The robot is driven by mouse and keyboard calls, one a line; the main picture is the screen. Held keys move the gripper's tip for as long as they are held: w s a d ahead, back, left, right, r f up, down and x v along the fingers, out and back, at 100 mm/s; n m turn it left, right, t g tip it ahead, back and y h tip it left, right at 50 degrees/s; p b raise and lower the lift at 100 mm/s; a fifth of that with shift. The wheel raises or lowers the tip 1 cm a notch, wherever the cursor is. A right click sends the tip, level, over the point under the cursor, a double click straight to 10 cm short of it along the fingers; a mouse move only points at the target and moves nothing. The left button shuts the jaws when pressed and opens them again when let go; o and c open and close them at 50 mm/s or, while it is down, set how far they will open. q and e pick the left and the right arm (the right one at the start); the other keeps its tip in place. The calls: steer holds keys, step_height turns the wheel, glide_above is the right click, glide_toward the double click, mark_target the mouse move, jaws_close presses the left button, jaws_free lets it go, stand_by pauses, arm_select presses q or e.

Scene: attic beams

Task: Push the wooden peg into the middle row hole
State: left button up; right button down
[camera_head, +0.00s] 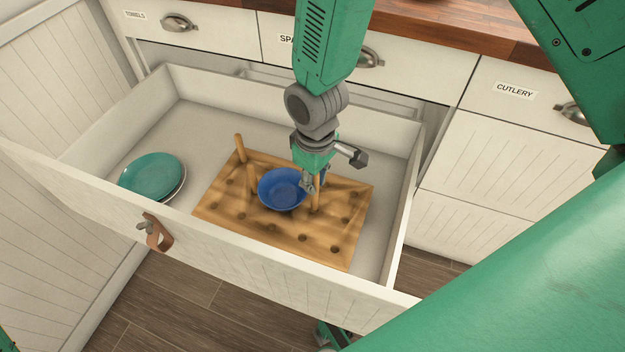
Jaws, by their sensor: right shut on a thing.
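A wooden pegboard (335,245) with rows of dark holes lies in the open drawer. My right gripper (311,184) is over the board, just right of the blue bowl, and shut on an upright wooden peg (316,199). The peg's lower end meets the board near a hole; I cannot tell how deep it sits. Two other wooden pegs stand on the board's left part, one at the back (240,148) and one beside the bowl (251,178). My left gripper is not in view.
A blue bowl (283,188) sits on the board and hides some holes. Stacked plates, a teal one (152,176) on top, lie at the drawer's left. The drawer (215,267) has raised walls all round. Cabinet fronts (480,160) stand behind and right.

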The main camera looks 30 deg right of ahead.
steer(key=shift+d+f, duration=0.1)
steer(key=shift+a, duration=0.3)
steer(key=shift+d+p, duration=0.3)
steer(key=shift+p, duration=0.1)
steer(key=shift+a, duration=0.1)
stand_by(0.5)
steer(key=shift+p, duration=0.4)
steer(key=shift+f, duration=0.1)
stand_by(0.8)
steer(key=shift+f+b, duration=0.7)
steer(key=shift+f, duration=0.45)
steer(key=shift+f, duration=0.1)
